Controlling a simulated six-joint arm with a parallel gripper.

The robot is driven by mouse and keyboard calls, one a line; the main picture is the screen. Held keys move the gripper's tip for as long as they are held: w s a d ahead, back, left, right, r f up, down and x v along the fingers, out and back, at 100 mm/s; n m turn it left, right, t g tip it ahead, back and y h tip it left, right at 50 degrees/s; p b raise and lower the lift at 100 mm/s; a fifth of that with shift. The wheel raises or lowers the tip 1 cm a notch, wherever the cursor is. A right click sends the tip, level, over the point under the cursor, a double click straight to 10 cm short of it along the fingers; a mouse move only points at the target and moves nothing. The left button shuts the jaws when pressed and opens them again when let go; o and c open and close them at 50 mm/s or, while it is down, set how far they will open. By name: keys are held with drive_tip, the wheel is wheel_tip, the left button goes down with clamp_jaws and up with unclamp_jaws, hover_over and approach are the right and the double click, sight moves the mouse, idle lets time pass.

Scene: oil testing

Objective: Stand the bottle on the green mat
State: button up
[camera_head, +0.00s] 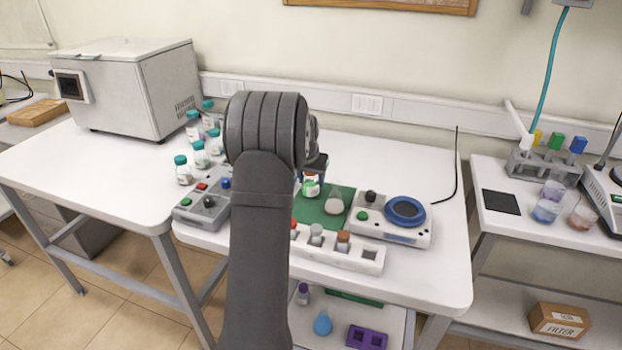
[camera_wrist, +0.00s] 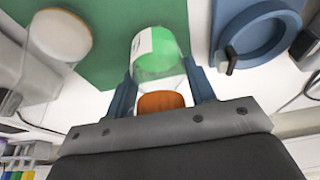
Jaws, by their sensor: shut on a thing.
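My gripper (camera_head: 316,163) is shut on a clear bottle with an orange cap and a green-and-white label or content. The bottle (camera_head: 311,188) shows just below the jaws in the head view, partly hidden by my arm. In the wrist view the bottle (camera_wrist: 158,52) lies between the two blue fingers (camera_wrist: 162,84), its orange cap nearest the palm. The green mat (camera_head: 312,214) lies under and around it on the table; it also fills the upper left of the wrist view (camera_wrist: 105,68). I cannot tell whether the bottle's base touches the mat.
A pale-topped vessel (camera_head: 334,204) stands on the mat, right of the bottle. A device with a blue ring (camera_head: 405,211) is to the right. A white rack (camera_head: 365,258) is in front, a grey button box (camera_head: 196,211) left. Several teal-capped bottles (camera_head: 184,172) stand farther left.

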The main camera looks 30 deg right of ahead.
drive_tip(key=shift+f, duration=0.15)
drive_tip(key=o, duration=1.1)
drive_tip(key=v, duration=1.2)
drive_tip(key=shift+r, duration=0.2)
